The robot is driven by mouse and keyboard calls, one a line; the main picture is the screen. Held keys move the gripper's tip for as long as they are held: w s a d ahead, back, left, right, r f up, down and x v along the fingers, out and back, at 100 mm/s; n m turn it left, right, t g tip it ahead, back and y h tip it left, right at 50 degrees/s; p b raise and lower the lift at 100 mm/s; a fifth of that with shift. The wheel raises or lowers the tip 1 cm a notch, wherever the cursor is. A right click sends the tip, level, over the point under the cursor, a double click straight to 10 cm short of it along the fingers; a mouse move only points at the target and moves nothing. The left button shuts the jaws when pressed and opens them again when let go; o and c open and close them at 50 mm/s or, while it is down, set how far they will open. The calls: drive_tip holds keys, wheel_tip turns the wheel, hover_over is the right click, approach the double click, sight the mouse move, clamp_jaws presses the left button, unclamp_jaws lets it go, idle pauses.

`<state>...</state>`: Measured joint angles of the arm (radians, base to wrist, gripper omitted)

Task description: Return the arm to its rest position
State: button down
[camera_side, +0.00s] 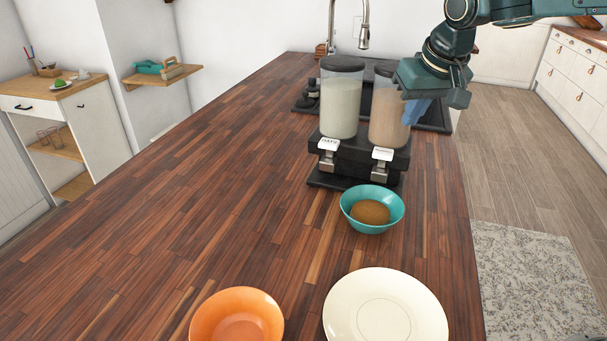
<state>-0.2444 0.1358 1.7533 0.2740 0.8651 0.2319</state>
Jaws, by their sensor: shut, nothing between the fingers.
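My gripper (415,108) is at the upper right, in front of the right-hand canister of the dispenser as the camera sees it. Its blue fingers are together, with nothing held, and point down. The wrist and arm reach in from the top right edge. The arm hides part of the right canister's top.
A black dispenser (358,157) with two clear canisters stands on the wooden counter (200,190). In front are a teal bowl (350,219) with brown contents, an orange bowl (210,318) and a cream plate (432,310). A tap (364,35) stands behind. The counter's left side is clear.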

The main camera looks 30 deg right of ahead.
drive_tip(key=s+d+f+n, duration=0.1)
drive_tip(key=s+d, duration=0.2)
drive_tip(key=s, duration=1)
drive_tip(key=s+d+f+n+t+y, duration=0.1)
drive_tip(key=s+d, duration=0.2)
drive_tip(key=s, duration=1.1)
drive_tip(key=shift+s+n, duration=0.25)
drive_tip(key=shift+n, duration=0.05)
